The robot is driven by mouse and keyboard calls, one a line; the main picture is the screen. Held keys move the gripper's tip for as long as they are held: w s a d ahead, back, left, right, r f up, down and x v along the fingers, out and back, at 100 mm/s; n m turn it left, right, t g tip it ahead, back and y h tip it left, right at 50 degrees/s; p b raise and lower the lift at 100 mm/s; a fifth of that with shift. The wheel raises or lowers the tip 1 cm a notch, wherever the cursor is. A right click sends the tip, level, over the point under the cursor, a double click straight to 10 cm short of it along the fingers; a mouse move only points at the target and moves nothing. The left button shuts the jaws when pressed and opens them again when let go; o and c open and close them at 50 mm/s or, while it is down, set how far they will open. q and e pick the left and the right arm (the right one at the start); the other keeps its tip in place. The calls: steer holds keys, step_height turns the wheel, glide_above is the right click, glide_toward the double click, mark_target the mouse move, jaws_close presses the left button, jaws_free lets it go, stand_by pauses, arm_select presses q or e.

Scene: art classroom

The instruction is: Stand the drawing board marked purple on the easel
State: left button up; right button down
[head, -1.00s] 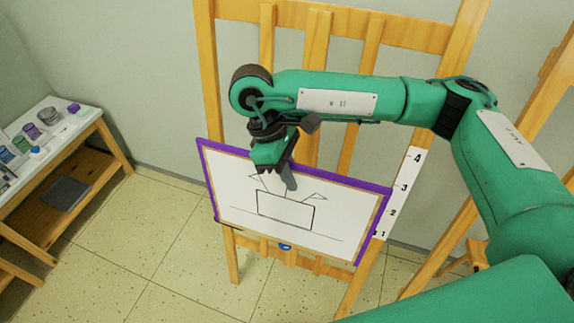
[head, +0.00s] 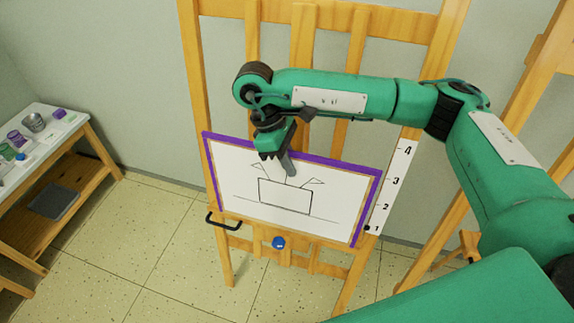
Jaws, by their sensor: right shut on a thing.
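The drawing board (head: 230,186) has a purple edge and a white sheet with a line drawing of a box. My right gripper (head: 286,168) is shut on its top edge, left of the middle. The board is in front of the wooden easel (head: 197,100), slightly tilted in the picture, its lower edge near the easel's lower crossbar. I cannot tell whether it touches the easel. A blue knob (head: 278,242) and a black handle (head: 223,222) show below the board. My left gripper is not in view.
A number strip (head: 393,187) marked 1 to 4 runs up the easel's right side. A low wooden table (head: 85,140) with paint jars stands at the left. Another easel (head: 535,90) is at the right. Tiled floor is clear between table and easel.

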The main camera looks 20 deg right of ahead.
arm_select(q)
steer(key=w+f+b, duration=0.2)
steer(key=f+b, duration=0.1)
steer(key=b, duration=0.1)
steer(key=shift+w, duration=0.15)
arm_select(e)
steer(key=w+f, duration=0.1)
steer(key=w+d+f, duration=0.1)
steer(key=f, duration=0.1)
steer(key=w+d+f, duration=0.1)
steer(key=shift+w+d+f, duration=0.2)
steer(key=shift+w+d, duration=0.05)
steer(key=shift+w, duration=0.1)
stand_by(0.4)
steer(key=c, duration=1.5)
jaws_free()
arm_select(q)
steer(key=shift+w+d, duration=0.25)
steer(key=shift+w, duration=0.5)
